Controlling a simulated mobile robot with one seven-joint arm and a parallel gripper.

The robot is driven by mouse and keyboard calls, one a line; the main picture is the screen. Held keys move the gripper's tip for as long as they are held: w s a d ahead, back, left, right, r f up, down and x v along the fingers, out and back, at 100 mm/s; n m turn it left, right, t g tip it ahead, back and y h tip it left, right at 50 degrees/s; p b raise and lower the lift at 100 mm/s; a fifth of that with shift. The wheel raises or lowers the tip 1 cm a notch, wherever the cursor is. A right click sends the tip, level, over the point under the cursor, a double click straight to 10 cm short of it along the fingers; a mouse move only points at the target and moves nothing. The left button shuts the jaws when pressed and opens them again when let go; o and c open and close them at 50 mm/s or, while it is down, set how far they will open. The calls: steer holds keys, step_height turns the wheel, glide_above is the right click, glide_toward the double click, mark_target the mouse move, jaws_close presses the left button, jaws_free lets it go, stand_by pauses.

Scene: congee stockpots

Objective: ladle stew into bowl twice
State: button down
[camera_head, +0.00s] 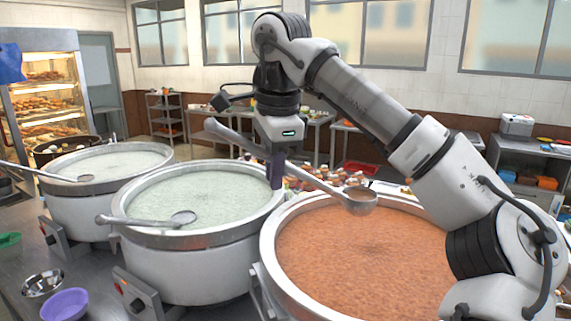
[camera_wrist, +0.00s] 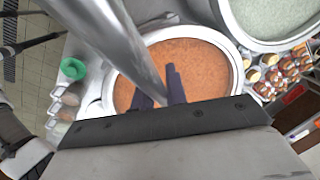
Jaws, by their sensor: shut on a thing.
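My gripper (camera_head: 277,172) is shut on the handle of a long metal ladle (camera_head: 318,177), with its fingers pointing down. The ladle slants down to the right. In the wrist view the handle (camera_wrist: 112,38) crosses above the stew (camera_wrist: 205,68), and the cup is not seen. A purple bowl (camera_head: 64,305) and a metal bowl (camera_head: 42,284) stand at the lower left.
Two stockpots of pale congee stand left, the middle one (camera_head: 200,248) and the far one (camera_head: 105,205), each with a ladle resting across it. A green bowl (camera_head: 9,241) is at the left edge. Trays of small foods (camera_wrist: 285,68) lie behind the pots.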

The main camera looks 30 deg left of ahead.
steer(key=s+a+n, duration=0.2)
steer(key=s+a, duration=0.1)
steer(key=s, duration=1.7)
steer(key=s+a+n, duration=0.2)
steer(key=s+n, duration=0.1)
steer(key=s, duration=1.7)
step_height(320, 180, down, 32)
steer(key=b, duration=1.6)
steer(key=shift+a+f+g, duration=0.15)
steer(key=shift+g, duration=0.15)
steer(key=shift+f+b, duration=0.65)
steer(key=shift+b, duration=0.05)
steer(key=shift+r, duration=0.1)
